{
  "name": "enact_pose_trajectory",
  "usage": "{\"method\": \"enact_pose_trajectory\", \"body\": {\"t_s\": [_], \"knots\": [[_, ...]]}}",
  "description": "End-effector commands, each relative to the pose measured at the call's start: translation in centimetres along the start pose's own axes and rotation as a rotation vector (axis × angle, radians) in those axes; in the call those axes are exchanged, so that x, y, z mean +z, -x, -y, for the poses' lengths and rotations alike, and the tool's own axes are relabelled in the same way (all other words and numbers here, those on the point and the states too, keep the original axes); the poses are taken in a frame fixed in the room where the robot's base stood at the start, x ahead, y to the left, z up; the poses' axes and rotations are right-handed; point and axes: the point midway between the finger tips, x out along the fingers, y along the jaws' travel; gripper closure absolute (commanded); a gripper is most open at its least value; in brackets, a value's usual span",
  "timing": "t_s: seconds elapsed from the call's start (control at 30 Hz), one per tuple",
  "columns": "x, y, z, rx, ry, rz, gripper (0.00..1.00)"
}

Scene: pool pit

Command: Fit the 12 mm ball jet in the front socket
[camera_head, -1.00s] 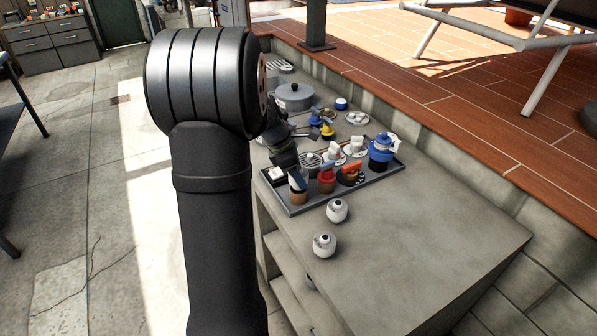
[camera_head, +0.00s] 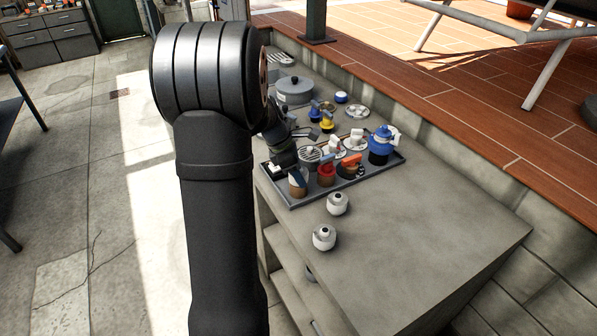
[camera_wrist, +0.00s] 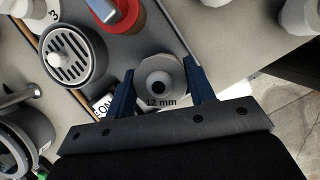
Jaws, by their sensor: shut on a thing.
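The 12 mm ball jet (camera_wrist: 160,78) is a pale grey round piece with a dark central hole, marked "12 mm" in the wrist view. My gripper (camera_wrist: 161,88) is shut on it, with one blue finger at each side. In the head view my gripper (camera_head: 284,158) is over the left end of the grey tray (camera_head: 342,188), and the jet cannot be made out there. Two white round fittings with dark openings stand on the bench in front of the tray: a nearer one (camera_head: 324,238) and a farther one (camera_head: 337,204). Which is the front socket carries no readable mark.
A lidded grey pot (camera_head: 294,91) stands behind. A round grate (camera_wrist: 73,55) is left of the jet in the wrist view. The bench's right part (camera_head: 440,235) is clear.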

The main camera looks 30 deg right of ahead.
Motion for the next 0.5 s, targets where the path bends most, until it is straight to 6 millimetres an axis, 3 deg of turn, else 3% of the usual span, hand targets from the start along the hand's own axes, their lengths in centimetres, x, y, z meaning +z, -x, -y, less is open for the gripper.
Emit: {"method": "enact_pose_trajectory", "body": {"t_s": [0.5], "knots": [[-0.18,-0.43,-0.02,0.000,0.000,0.000,0.73]]}}
